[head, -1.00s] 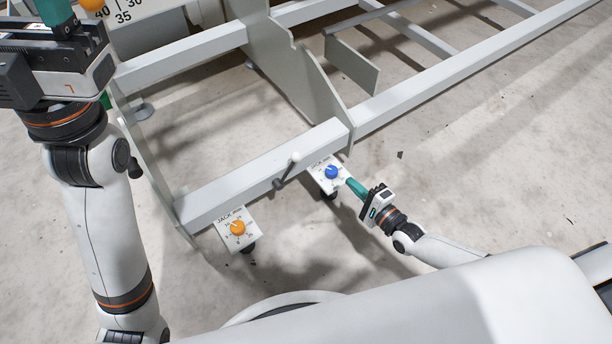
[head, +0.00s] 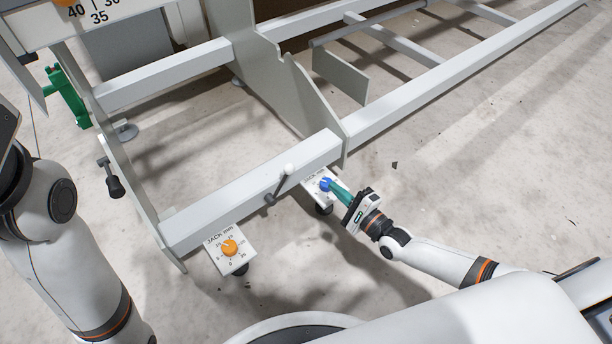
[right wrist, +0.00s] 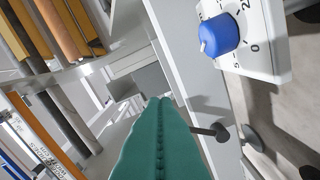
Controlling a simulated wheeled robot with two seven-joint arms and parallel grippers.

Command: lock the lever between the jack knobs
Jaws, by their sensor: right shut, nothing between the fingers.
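The lever (head: 278,185) sits on the front of the grey beam, between the two jack plates, with a dark lower end and a pale upper tip. It slants up to the right. In the right wrist view a dark stub (right wrist: 212,131) sticks out from the beam, probably this lever. The orange knob (head: 230,247) is left of it; the blue knob (head: 325,184) is right of it and also shows in the right wrist view (right wrist: 219,36). My right gripper (head: 333,188) is shut and empty, its teal fingertips overlapping the blue knob's plate in the head view. My left gripper is out of frame.
The grey beam (head: 225,203) runs behind both plates to an upright plate (head: 285,85). A black-handled crank (head: 114,186) hangs at the left end plate, near a green bracket (head: 70,97).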

